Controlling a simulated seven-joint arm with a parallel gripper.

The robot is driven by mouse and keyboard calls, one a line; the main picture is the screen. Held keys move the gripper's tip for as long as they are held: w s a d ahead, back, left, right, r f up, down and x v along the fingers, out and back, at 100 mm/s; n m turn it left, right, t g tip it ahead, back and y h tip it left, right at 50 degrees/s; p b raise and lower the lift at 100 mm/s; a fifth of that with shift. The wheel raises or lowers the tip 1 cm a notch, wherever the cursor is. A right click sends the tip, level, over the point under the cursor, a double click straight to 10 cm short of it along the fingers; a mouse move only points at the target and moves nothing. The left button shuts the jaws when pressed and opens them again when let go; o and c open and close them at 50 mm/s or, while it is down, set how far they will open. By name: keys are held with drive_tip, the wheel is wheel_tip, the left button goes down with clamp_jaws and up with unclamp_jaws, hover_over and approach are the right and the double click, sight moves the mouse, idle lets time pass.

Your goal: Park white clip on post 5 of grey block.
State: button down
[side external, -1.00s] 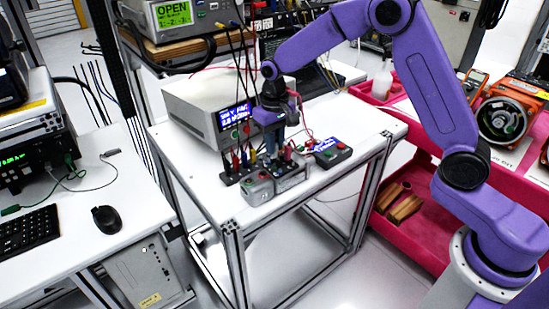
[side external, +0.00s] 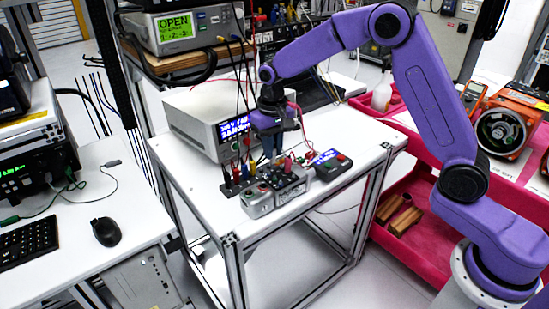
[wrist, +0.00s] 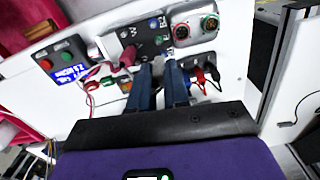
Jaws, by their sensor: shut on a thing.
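My gripper (wrist: 158,72) points down over the grey unit (side external: 262,206) with a dark top panel. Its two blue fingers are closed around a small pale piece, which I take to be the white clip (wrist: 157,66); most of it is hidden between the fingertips. My gripper also shows in the side view (side external: 273,155). The panel with labelled posts (wrist: 151,43) lies just beyond the fingertips in the wrist view. A red clip (wrist: 127,57) stands left of the fingers. I cannot read the post numbers or tell whether the held piece touches a post.
Red and black clips (wrist: 206,76) sit close right of the fingers. A small box with a blue display (side external: 327,163) stands right of the unit. A bench instrument (side external: 205,120) stands behind, with hanging leads around my gripper. The table's front right is clear.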

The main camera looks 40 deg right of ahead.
drive_tip(key=w+d+f+m, duration=0.3)
drive_tip(key=w+m, duration=0.7)
drive_tip(key=m, duration=0.7)
drive_tip(key=shift+f, duration=3.55)
drive_tip(key=shift+f, duration=0.25)
drive_tip(key=c, duration=1)
unclamp_jaws()
drive_tip(key=shift+r, duration=0.1)
drive_tip(key=shift+r, duration=3.45)
